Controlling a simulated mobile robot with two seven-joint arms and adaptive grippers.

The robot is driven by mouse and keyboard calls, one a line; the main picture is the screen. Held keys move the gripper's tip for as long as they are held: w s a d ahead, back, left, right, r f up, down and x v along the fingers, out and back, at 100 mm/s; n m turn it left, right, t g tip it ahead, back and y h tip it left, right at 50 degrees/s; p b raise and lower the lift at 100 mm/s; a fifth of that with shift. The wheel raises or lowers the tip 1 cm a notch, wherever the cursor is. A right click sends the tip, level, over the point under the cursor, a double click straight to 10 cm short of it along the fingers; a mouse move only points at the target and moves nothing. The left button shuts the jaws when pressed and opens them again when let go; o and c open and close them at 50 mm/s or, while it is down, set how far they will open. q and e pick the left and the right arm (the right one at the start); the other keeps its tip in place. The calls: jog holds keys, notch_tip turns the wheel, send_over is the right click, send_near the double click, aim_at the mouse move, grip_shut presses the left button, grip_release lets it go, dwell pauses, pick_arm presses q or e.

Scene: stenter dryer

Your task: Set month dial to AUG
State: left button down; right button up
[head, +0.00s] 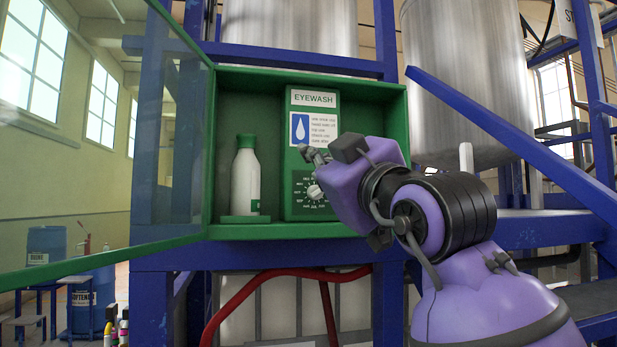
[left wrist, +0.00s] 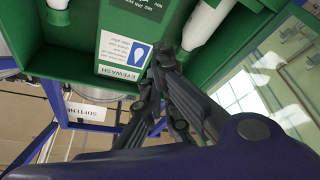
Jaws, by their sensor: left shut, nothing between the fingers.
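The month dial (head: 315,191) is a pale round knob on a dark plate ringed with small labels, low on the green EYEWASH panel (head: 313,98). The labels and pointer are too small to read. My left gripper (head: 308,152) is just above the dial, in front of the panel's printed card, apart from the knob as far as I can tell. Its wrist covers the panel's right edge. In the left wrist view the gripper (left wrist: 160,62) is shut and empty, its fingertips by the EYEWASH label (left wrist: 121,73). The knob is not clearly visible there. My right gripper is in neither view.
The panel sits in an open green cabinet (head: 311,230), with a white bottle (head: 246,184) left of it. The glass door (head: 100,130) stands open at left. Another bottle (left wrist: 58,15) shows in the left wrist view. A blue frame surrounds the cabinet.

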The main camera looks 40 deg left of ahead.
pick_arm(q)
notch_tip(320, 180, up, 2)
jog(key=p, duration=0.3)
send_over(314, 192)
jog(key=s, duration=0.5)
jog(key=shift+w+a+r, duration=0.15)
jog(key=shift+a+r, duration=0.05)
jog(key=shift+a, duration=0.25)
jog(key=f, duration=0.1)
jog(key=w+d+f, duration=0.1)
jog(key=shift+w+d+f+m+b, duration=0.1)
jog(key=shift+f+m+b, duration=0.2)
jog(key=shift+f+b, duration=0.05)
jog(key=shift+w+d+f, duration=0.25)
jog(key=shift+d+f, duration=0.05)
jog(key=shift+f, duration=0.15)
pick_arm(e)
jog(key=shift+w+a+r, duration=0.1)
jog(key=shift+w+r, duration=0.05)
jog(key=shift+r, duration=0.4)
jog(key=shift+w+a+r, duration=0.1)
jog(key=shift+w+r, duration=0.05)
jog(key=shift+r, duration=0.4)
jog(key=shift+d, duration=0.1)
